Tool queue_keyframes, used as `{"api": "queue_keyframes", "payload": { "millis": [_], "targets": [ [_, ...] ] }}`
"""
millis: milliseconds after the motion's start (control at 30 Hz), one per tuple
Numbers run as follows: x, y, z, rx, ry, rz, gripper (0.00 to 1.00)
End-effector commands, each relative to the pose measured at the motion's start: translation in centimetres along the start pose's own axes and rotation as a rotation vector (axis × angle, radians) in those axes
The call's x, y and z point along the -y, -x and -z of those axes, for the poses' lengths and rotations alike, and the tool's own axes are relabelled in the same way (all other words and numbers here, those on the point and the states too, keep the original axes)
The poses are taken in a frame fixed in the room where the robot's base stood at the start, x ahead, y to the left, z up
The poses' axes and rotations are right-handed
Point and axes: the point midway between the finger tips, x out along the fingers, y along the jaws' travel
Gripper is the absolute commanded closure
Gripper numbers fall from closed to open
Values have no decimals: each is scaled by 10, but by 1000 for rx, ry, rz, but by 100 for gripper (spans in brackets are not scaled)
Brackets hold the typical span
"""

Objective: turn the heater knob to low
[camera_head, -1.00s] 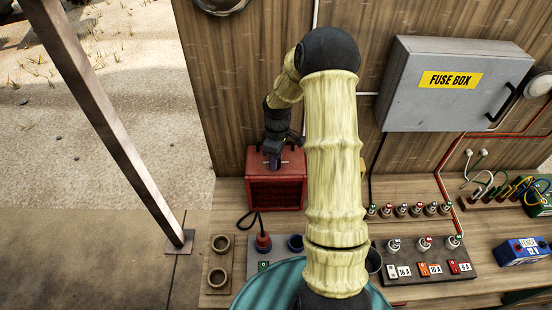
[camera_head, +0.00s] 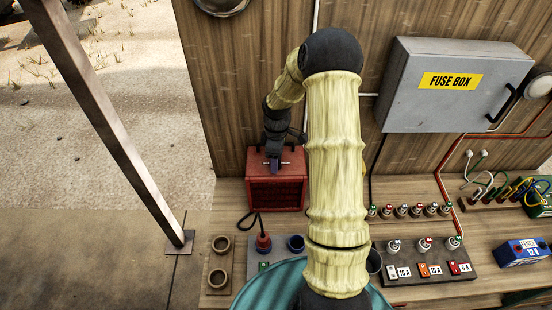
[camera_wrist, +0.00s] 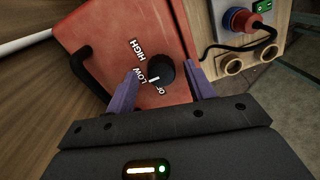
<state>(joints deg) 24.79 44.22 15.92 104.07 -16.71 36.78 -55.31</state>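The red heater (camera_head: 261,200) stands on the bench against the wooden wall; its top panel (camera_wrist: 100,35) fills the upper middle of the wrist view. The round black knob (camera_wrist: 162,66) has a white pointer line on its lower-left side, which appears to lie between the LOW (camera_wrist: 140,76) and OFF (camera_wrist: 160,90) labels. The HIGH label (camera_wrist: 137,50) is farther up. My gripper (camera_wrist: 162,72) is open, with one purple finger on each side of the knob and visible gaps between. In the head view my gripper (camera_head: 273,165) is over the heater's top.
A black handle (camera_wrist: 92,72) sticks out at the heater's left in the wrist view. A plug with a dark cable (camera_head: 263,241) is in front of the heater. The grey fuse box (camera_head: 450,85) hangs at the right. Switches and fuses (camera_head: 425,258) fill the right bench.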

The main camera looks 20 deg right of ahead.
Motion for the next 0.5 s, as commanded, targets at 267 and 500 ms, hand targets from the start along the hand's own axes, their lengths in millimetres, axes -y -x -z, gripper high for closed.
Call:
{"api": "queue_keyframes", "payload": {
  "millis": [267, 500],
  "targets": [
    [0, 0, 0, 1, 0, 2, 47],
    [-1, 22, -1, 0, -2, -2, 47]
  ]
}}
